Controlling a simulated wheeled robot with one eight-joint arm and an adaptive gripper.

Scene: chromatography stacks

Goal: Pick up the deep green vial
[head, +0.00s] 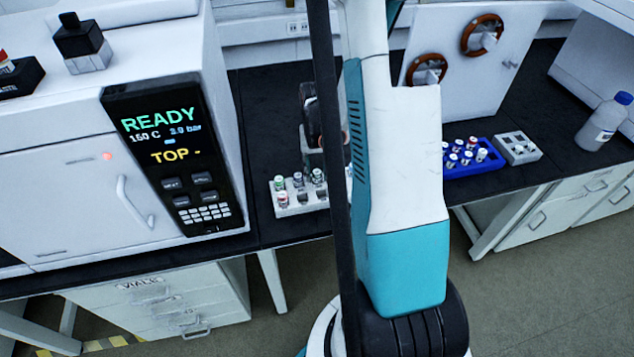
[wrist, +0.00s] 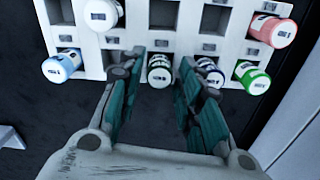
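A white rack (wrist: 140,45) with square slots and small labels fills the top of the wrist view. A vial with dark green bands (wrist: 159,71), which looks like the deep green one, stands at the rack's near edge. My gripper (wrist: 159,62) is open, with one teal-padded finger on each side of that vial. Whether the pads touch it, I cannot tell. A brighter green vial (wrist: 252,77) stands to the right, past a dark blue vial (wrist: 209,72) close to the right finger. In the head view my arm hides the gripper and part of the rack (head: 295,210).
In the wrist view, a light blue vial (wrist: 62,66), a white-capped vial (wrist: 101,14) and a pink vial (wrist: 272,30) are also in the rack. In the head view, a machine reading READY (head: 165,140) stands left; a blue rack of vials (head: 470,165) lies right.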

